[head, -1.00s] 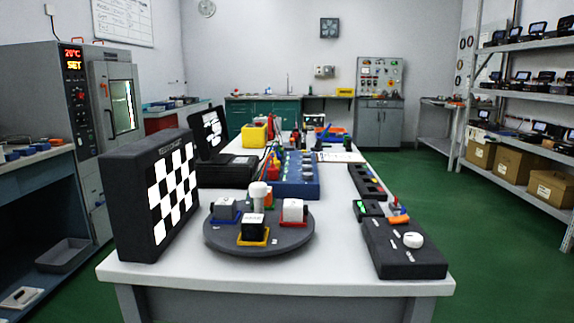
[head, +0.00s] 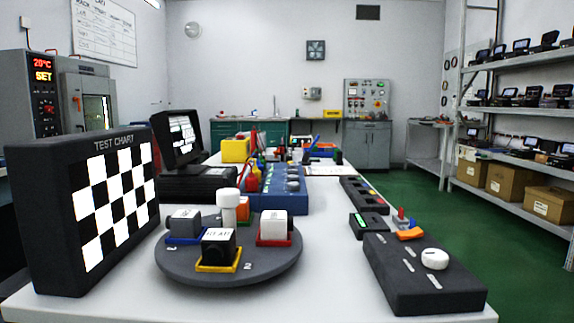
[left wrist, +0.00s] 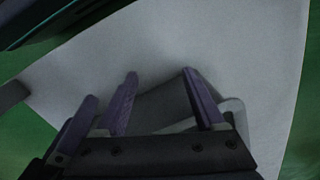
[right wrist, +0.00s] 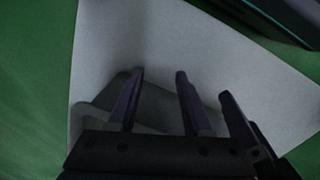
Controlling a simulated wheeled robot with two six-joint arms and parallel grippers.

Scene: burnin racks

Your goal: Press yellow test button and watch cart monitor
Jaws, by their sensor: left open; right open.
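A narrow black button strip (head: 352,186) lies along the right side of the white table, with small coloured buttons on it. One of them looks yellow (head: 374,193), but it is very small. A black monitor (head: 182,138) with a lit screen stands on a black case at the back left of the table. I cannot tell whether it is the cart monitor. My left gripper (left wrist: 160,74) is open and empty in the left wrist view. My right gripper (right wrist: 160,74) is open and empty in the right wrist view. Neither gripper shows in the head view.
On the white table (head: 335,285) stand a checkered test chart (head: 48,215), a round dark turntable (head: 205,272) with small blocks, a blue unit (head: 280,200) and a black box with a white knob (head: 415,285). Shelves (head: 515,105) line the right. Green floor is free between.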

